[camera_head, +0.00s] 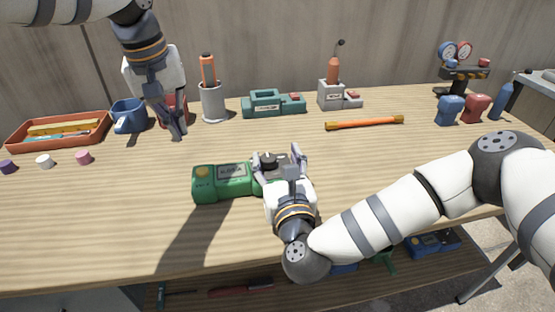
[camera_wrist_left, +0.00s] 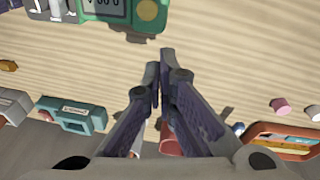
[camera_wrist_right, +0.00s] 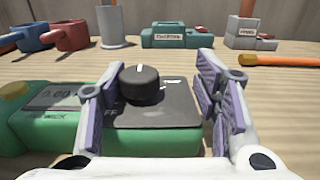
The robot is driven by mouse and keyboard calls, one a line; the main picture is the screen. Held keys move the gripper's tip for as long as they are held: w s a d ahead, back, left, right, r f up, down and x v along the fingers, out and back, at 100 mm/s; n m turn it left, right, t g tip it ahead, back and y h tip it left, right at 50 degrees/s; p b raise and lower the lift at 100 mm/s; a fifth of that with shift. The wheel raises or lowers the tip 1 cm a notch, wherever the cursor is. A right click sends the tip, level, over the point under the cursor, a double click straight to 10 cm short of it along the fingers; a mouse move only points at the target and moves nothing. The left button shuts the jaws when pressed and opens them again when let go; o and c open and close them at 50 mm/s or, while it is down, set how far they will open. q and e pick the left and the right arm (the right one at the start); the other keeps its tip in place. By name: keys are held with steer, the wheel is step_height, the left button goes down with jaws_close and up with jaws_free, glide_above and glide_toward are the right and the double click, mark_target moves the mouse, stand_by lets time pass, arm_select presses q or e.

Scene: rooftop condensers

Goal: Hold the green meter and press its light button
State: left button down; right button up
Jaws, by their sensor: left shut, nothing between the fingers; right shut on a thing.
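The green meter (camera_head: 205,188) lies on the wooden table, with a grey screen, a black dial and a round yellow button (camera_head: 203,171) at its left end. My right gripper (camera_head: 281,168) is shut on the meter's right part; in the right wrist view its fingers (camera_wrist_right: 158,105) stand either side of the dial face (camera_wrist_right: 165,112). My left gripper (camera_head: 178,132) is shut and empty, above the table behind and left of the meter. In the left wrist view the closed fingertips (camera_wrist_left: 162,62) are apart from the meter (camera_wrist_left: 138,24) and its yellow button (camera_wrist_left: 148,10).
A blue mug (camera_head: 128,117), a partly hidden red mug (camera_wrist_left: 169,145) and an orange tray (camera_head: 100,134) stand near my left gripper. A grey cup (camera_head: 213,103) and a teal case (camera_head: 273,104) stand behind the meter.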

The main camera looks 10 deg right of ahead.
mark_target(199, 169)
steer(key=shift+a, duration=0.1)
arm_select(q)
step_height(199, 169, up, 3)
steer(key=s+d+m+t+h, duration=0.2)
steer(key=d+t+h, duration=0.1)
steer(key=t+h, duration=0.25)
steer(key=shift+g, duration=0.45)
steer(key=f, duration=0.8)
steer(key=shift+s+a+f, duration=0.1)
steer(key=shift+a+f, duration=0.15)
steer(key=shift+f, duration=0.1)
